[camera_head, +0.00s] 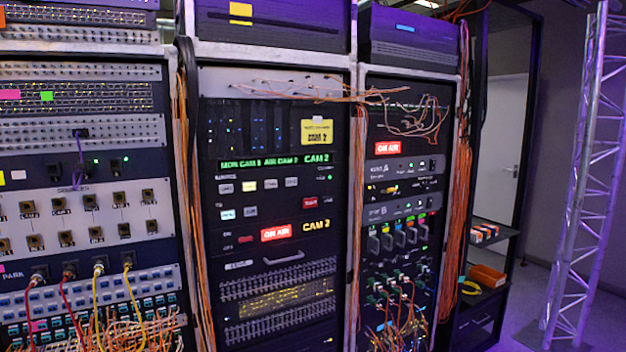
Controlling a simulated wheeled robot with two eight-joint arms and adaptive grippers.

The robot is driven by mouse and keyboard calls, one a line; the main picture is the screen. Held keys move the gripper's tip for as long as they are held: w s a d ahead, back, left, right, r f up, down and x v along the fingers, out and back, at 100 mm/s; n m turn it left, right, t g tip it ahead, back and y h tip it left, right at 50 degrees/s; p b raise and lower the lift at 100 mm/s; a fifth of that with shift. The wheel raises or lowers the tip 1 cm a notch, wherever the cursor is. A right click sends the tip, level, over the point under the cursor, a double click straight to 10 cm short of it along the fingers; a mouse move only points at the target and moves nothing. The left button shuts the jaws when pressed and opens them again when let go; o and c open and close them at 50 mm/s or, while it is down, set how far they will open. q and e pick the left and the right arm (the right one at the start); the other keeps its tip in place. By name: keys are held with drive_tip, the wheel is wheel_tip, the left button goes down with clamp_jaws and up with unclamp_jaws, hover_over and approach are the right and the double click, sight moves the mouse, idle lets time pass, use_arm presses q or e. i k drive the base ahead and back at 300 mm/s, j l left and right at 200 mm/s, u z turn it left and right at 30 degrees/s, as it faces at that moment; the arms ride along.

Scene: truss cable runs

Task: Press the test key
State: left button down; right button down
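The middle rack carries a black key panel (275,200) under a green-lit display strip reading CAM labels. A row of pale keys, such as a grey key (226,188) and a yellowish key (249,186), runs across it. A lit bluish-white key (228,214) and a dark key (250,211) sit below. A red key (309,203) is at the right, and a small dark red key (246,239) is lower down. The key captions are too small to read, so I cannot tell which one is the test key. Neither of my grippers shows.
A red ON AIR sign (276,232) glows below the keys; another (387,148) is on the right rack. Orange cables hang between racks and across the right rack. A left patch rack (80,220) has plugged cables. A truss tower (585,180) stands right, with open floor beside it.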

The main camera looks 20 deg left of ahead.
sight(290, 181)
drive_tip(key=i+j, duration=0.15)
drive_tip(key=j, duration=0.2)
drive_tip(key=i+j+z, duration=0.1)
drive_tip(key=j, duration=0.3)
drive_tip(key=i+j, duration=0.2)
drive_tip(key=j, duration=0.15)
drive_tip(key=i+j+z, duration=0.1)
drive_tip(key=j, duration=0.3)
drive_tip(key=i+j, duration=0.15)
drive_tip(key=j, duration=0.25)
drive_tip(key=i+j, duration=0.1)
drive_tip(key=j, duration=0.3)
drive_tip(key=i+l+z, duration=0.05)
